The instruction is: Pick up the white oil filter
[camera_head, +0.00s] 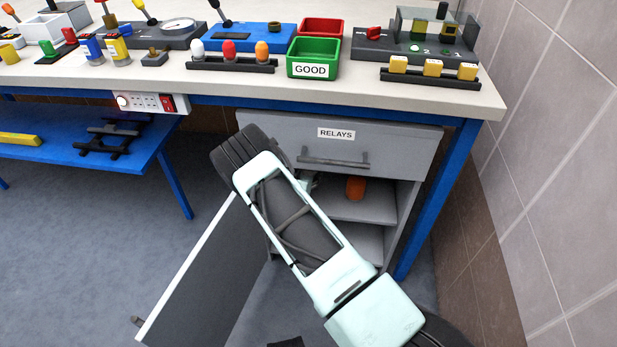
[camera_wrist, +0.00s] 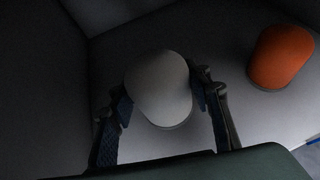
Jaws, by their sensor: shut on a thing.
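The white oil filter (camera_wrist: 160,88) stands in the middle of the wrist view, a pale rounded cylinder in dim light. My gripper (camera_wrist: 162,108) is shut on it, with one blue-padded finger on each side. The filter appears to be at the shelf surface; I cannot tell whether it touches it. In the head view my arm reaches into the open cabinet under the bench and hides the filter and most of my gripper.
An orange filter (camera_wrist: 281,57) stands to the right on the same shelf (camera_head: 362,207); it also shows in the head view (camera_head: 355,188). The cabinet door (camera_head: 205,270) hangs open at left. The RELAYS drawer (camera_head: 350,145) is shut above. A blue table leg (camera_head: 437,200) stands at right.

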